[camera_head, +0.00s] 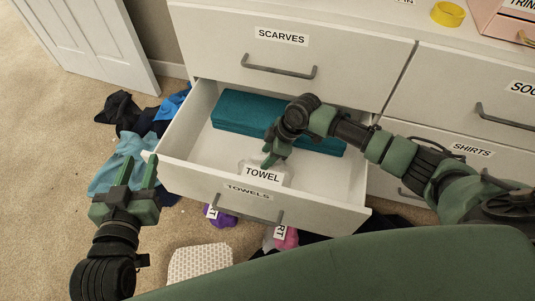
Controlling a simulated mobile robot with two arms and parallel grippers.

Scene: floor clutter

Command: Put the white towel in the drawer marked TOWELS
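The drawer marked TOWELS (185,180) is pulled open, with its label on the front, partly covered. A white towel (246,168) labelled TOWEL shows just inside the drawer's front wall. Whether it rests on the drawer bottom or is held just above it is unclear. My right gripper (271,161) points down into the drawer at the white towel's far edge. Its fingertips overlap the towel, and I cannot tell whether they grip it. My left gripper (137,173) is open and empty, left of the drawer's front corner.
A folded teal cloth (240,112) lies at the back of the drawer. The SCARVES drawer (225,45) above is shut. Blue and black clothes (122,160) lie on the carpet at left. A white textured item (200,262) and a purple item (222,218) lie in front.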

